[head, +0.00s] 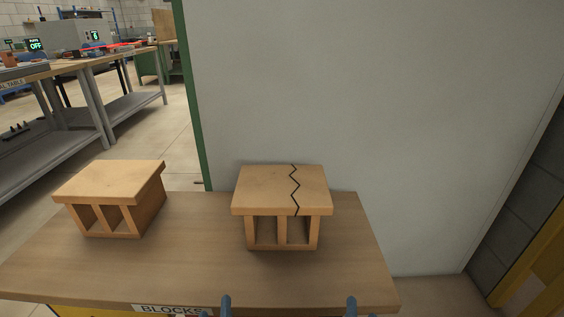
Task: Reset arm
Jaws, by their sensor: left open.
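My left gripper (288,304) shows only as two dark fingertips at the bottom edge of the head view. They are wide apart, with nothing between them. A hollow brick with a dark zigzag crack line on its top (265,185) stands upright on the wooden table, beyond the fingertips and apart from them. A second hollow brick (112,183), with no crack visible, stands at the left of the same table. My right gripper is not in view.
The wooden table (190,260) carries a "BLOCKS" label (170,310) on its front edge. Table surface is clear between the bricks. A grey panel (370,120) with a green edge rises behind. Workbenches (100,80) stand at the far left.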

